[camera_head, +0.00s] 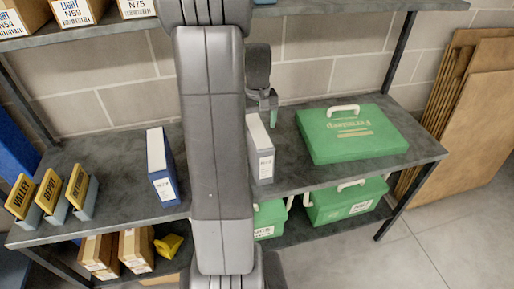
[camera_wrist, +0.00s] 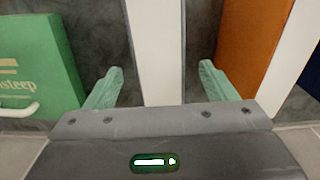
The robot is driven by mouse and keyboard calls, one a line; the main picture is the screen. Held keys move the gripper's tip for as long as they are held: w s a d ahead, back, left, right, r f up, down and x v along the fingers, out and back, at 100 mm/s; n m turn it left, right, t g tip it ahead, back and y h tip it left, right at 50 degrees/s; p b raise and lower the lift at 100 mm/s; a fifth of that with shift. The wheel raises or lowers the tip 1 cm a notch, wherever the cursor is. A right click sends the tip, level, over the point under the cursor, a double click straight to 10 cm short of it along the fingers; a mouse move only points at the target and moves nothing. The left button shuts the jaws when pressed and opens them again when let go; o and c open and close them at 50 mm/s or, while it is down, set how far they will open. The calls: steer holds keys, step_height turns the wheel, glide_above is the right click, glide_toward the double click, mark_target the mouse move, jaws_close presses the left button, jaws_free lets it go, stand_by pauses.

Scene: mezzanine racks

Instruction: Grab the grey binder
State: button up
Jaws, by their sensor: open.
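The grey binder (camera_head: 262,150) stands upright on the middle shelf, its white page edges up and a labelled spine facing me. My gripper (camera_head: 268,100) is just above and behind its far end in the head view, with my arm covering what lies left of it. In the wrist view the binder's pale top (camera_wrist: 155,50) runs between the two green fingers of my gripper (camera_wrist: 160,86). The fingers are spread wide, with a gap on each side of the binder. My gripper is open and holds nothing.
An orange binder (camera_wrist: 252,40) stands beside the grey one, hidden in the head view. A blue binder (camera_head: 160,165) stands further left. A green case (camera_head: 350,134) lies to the right. An upper shelf (camera_head: 300,8) runs above; the wall is behind.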

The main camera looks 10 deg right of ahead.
mark_target(256, 129)
steer(key=shift+a+f, duration=0.15)
steer(key=shift+f, duration=0.2)
steer(key=shift+w+f+p, duration=0.2)
steer(key=shift+f+p, duration=0.3)
steer(key=shift+f, duration=1.7)
steer(key=c, duration=1.4)
steer(key=shift+c, duration=1.4)
steer(key=shift+r, duration=0.15)
